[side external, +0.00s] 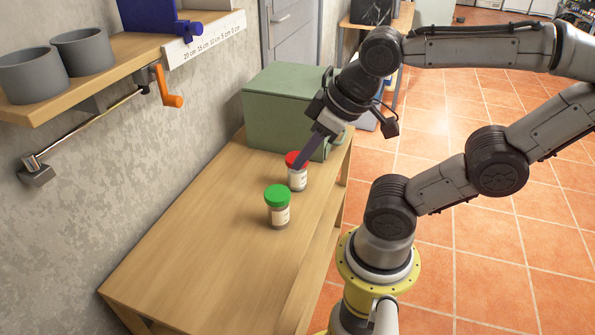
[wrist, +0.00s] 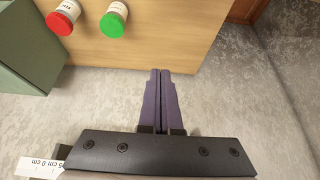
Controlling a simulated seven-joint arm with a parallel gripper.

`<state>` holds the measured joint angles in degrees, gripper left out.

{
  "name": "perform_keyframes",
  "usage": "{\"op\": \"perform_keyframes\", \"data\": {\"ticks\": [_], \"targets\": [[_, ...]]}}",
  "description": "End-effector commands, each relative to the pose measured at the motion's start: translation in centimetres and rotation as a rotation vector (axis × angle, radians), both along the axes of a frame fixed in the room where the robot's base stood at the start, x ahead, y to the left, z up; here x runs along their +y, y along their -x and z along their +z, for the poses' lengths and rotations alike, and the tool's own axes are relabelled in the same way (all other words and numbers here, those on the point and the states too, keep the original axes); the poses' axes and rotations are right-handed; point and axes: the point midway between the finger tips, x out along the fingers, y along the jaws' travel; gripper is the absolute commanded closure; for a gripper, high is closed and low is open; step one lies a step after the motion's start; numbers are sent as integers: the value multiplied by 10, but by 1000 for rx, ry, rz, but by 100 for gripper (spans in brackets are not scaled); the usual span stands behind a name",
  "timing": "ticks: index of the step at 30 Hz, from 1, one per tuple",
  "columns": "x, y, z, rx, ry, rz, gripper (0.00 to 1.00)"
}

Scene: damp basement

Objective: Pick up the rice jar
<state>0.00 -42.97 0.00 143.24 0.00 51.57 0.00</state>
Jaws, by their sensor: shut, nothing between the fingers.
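Two small jars stand upright on the wooden table: a red-lidded jar (side external: 297,181) and a green-lidded jar (side external: 278,213). Both have clear bodies with pale labels too small to read, so I cannot tell which is the rice jar. In the wrist view the red-lidded jar (wrist: 60,22) and the green-lidded jar (wrist: 112,25) are at upper left. My gripper (side external: 298,166) is shut and empty; its dark fingers overlap the red lid in the side view. In the wrist view my gripper (wrist: 160,72) is clearly apart from both jars, near the table's edge.
A green box (side external: 285,105) stands on the table (side external: 190,240) behind the jars. A wall shelf (side external: 110,65) at left carries grey pots, a blue item and a ruler strip (side external: 203,40); an orange-handled rod (side external: 167,88) hangs below. The table's front is clear.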

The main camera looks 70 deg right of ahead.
Motion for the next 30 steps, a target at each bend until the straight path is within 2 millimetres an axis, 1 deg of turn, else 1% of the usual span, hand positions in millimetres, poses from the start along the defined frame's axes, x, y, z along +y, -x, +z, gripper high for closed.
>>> {"op": "perform_keyframes", "data": {"ticks": [11, 12, 14, 15, 20, 24, 26, 27, 28, 29, 30], "targets": [[0, 0, 0, 0, 0, 0, 100], [0, 0, 0, 0, 0, 0, 98], [0, 0, 0, 0, 0, 0, 87], [0, 0, 0, 0, 0, 0, 80], [0, 0, 0, 0, 0, 0, 51], [0, 0, 0, 0, 0, 0, 26], [0, 0, 0, 0, 0, 0, 15], [0, 0, 0, 0, 0, 0, 8], [0, 0, 0, 0, 0, 0, 3], [0, 0, 0, 0, 0, 0, 0], [0, 0, 0, 0, 0, 0, 0]]}}
